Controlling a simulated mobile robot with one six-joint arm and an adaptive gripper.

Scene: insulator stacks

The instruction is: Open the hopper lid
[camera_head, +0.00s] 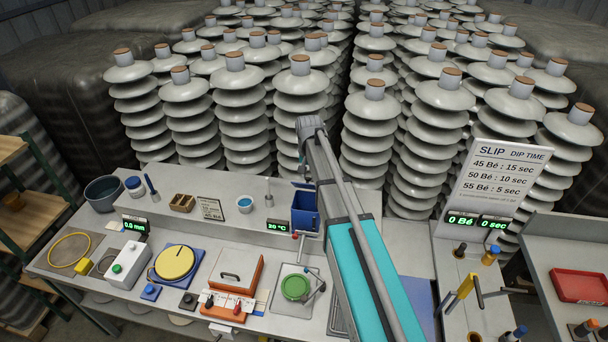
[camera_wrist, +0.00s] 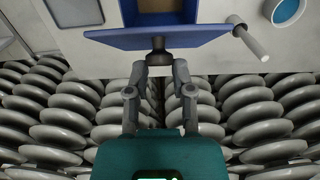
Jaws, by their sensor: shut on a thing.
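The blue hopper (camera_head: 304,214) stands at the back edge of the bench, just left of my arm. Its inside is partly visible in the wrist view, with a brown patch between blue walls. The blue lid (camera_wrist: 125,40) is swung up off the opening, on the side toward the insulator stacks. It also shows edge-on in the head view (camera_head: 303,186). A dark knob (camera_wrist: 158,44) sticks out of the lid. My gripper (camera_wrist: 159,60) is shut on this knob. In the head view my gripper is small and mostly hidden by my arm.
Tall grey insulator stacks (camera_head: 300,90) crowd close behind the bench. A pestle-like rod (camera_wrist: 251,42) and a cup of blue liquid (camera_wrist: 287,10) stand beside the hopper. A green-topped device (camera_head: 295,287) and an orange tray (camera_head: 235,275) lie in front. A sign (camera_head: 500,180) rises at right.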

